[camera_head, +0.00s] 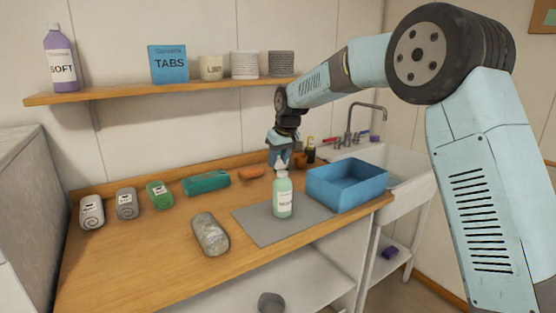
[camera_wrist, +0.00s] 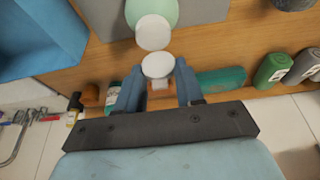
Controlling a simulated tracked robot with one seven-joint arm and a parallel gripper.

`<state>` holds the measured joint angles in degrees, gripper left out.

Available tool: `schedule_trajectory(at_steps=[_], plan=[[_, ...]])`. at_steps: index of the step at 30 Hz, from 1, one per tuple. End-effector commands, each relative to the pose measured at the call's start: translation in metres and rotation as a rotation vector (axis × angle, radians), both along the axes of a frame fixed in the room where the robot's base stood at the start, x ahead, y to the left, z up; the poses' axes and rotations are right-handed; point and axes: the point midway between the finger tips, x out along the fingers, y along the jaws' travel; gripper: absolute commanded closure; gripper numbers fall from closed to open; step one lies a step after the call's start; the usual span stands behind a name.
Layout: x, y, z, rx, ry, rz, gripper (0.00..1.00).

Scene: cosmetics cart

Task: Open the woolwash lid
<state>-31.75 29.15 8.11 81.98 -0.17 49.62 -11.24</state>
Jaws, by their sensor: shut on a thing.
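The woolwash bottle (camera_head: 283,199), pale green with a white label, stands upright on a grey mat (camera_head: 258,233). It also shows in the wrist view (camera_wrist: 160,10), with a white round top (camera_wrist: 152,32) at its neck. A white round lid piece (camera_wrist: 158,64) sits between my blue fingers, just beside the bottle's top. My gripper (camera_wrist: 157,76) is shut on this lid piece. In the head view my gripper (camera_head: 280,163) is right above and behind the bottle top. I cannot tell whether the lid piece is still joined to the bottle by a hinge.
A blue basin (camera_head: 346,193) stands close right of the bottle, beside the sink and tap (camera_head: 352,118). A grey roll (camera_head: 210,236) lies front left. Several rolled cloths, a teal roll (camera_head: 206,184) and an orange piece (camera_head: 250,173) line the back. The counter's front left is clear.

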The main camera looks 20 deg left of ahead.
Motion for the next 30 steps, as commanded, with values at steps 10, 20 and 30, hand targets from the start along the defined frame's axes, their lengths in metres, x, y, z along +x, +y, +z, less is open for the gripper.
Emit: schedule_trajectory(at_steps=[10, 20, 30], plan=[[0.0, 0.0, 0.0, 0.0, 0.0, 0.0, 0.38], [-0.001, -0.001, 0.005, 0.002, -0.001, 0.0, 0.38], [-0.012, -0.016, 0.057, 0.003, -0.003, -0.001, 0.38]])
